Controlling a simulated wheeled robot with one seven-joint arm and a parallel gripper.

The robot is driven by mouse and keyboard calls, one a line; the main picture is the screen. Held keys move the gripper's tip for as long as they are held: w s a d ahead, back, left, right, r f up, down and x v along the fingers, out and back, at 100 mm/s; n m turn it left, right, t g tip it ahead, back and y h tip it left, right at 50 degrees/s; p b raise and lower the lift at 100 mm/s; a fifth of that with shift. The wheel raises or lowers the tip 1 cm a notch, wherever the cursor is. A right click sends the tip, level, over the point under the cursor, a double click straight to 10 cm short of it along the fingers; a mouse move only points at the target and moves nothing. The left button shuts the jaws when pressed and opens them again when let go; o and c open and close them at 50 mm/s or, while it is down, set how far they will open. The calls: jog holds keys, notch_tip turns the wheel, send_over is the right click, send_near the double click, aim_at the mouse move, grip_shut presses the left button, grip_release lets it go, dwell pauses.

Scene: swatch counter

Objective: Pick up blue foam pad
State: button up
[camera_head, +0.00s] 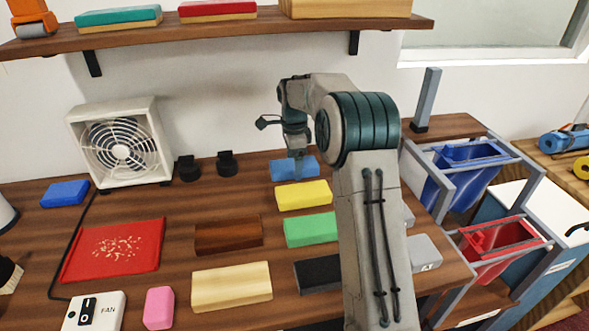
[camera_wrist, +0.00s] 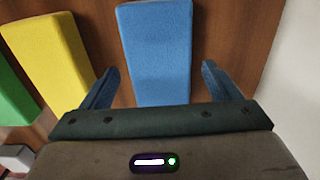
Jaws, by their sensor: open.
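A blue pad (camera_head: 305,170) lies on the wooden counter toward the back, behind the yellow block. In the wrist view the blue pad (camera_wrist: 155,45) fills the middle, long side running away from me. My gripper (camera_head: 298,165) is over this pad, pointing down; it also shows in the wrist view (camera_wrist: 162,85). Its two fingers are apart, one on each side of the pad, with gaps to both sides. I cannot tell how far the fingertips are above the counter. A second, darker blue block (camera_head: 65,193) lies at the far left, beside the fan.
A yellow block (camera_head: 303,195) and a green block (camera_head: 311,229) lie in front of the blue pad. Brown (camera_head: 228,235), cream (camera_head: 232,286) and black (camera_head: 318,273) blocks are nearby. A fan (camera_head: 122,143) stands back left. A shelf (camera_head: 200,30) hangs above. Blue and red bins stand right.

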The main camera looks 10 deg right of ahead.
jog(key=shift+c, duration=0.3)
jog(key=c, duration=1)
